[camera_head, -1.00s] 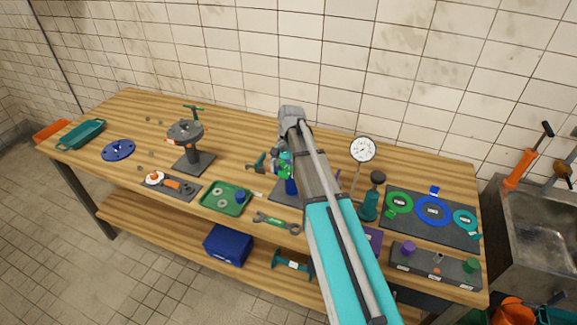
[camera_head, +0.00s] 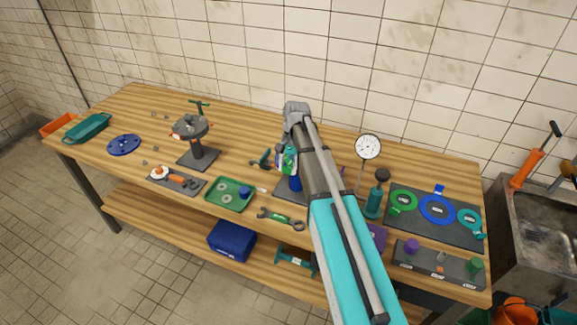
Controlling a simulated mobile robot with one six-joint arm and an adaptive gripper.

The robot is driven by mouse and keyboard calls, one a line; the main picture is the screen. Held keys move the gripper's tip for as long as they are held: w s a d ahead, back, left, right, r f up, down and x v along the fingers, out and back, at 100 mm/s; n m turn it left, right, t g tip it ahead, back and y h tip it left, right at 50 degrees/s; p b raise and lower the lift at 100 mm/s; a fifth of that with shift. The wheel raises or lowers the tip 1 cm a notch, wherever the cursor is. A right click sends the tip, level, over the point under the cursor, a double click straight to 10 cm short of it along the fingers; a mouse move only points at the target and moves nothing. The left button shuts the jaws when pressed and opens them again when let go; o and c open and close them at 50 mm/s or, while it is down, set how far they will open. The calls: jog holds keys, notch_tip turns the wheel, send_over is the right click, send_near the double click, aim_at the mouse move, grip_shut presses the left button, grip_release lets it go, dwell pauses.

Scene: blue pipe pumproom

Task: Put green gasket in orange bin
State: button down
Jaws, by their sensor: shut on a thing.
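A flat green ring with a tab, which looks like the green gasket (camera_head: 403,201), lies at the left of a dark mat on the right part of the bench. The orange bin (camera_head: 57,124) is at the far left end of the bench, partly behind a teal tray. My gripper (camera_head: 286,161) is over the middle of the bench, in front of a blue stand, well apart from both. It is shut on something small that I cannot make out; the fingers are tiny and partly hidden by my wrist.
The teal tray (camera_head: 87,128), a blue flange disc (camera_head: 124,145) and a valve stand (camera_head: 198,152) stand to the left. A green tray (camera_head: 231,201) and a wrench (camera_head: 281,217) lie near the front edge. A dial gauge (camera_head: 368,147) and a teal bottle (camera_head: 374,199) stand to the right.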

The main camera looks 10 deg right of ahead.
jog(key=shift+r, duration=0.2)
notch_tip(320, 180, up, 2)
jog(key=shift+r+p, duration=0.1)
jog(key=shift+p, duration=1.1)
jog(key=s+a+r+p, duration=0.8)
jog(key=a+r+p, duration=0.2)
jog(key=a, duration=0.1)
jog(key=shift+s+a+r, duration=0.15)
jog(key=shift+r, duration=0.05)
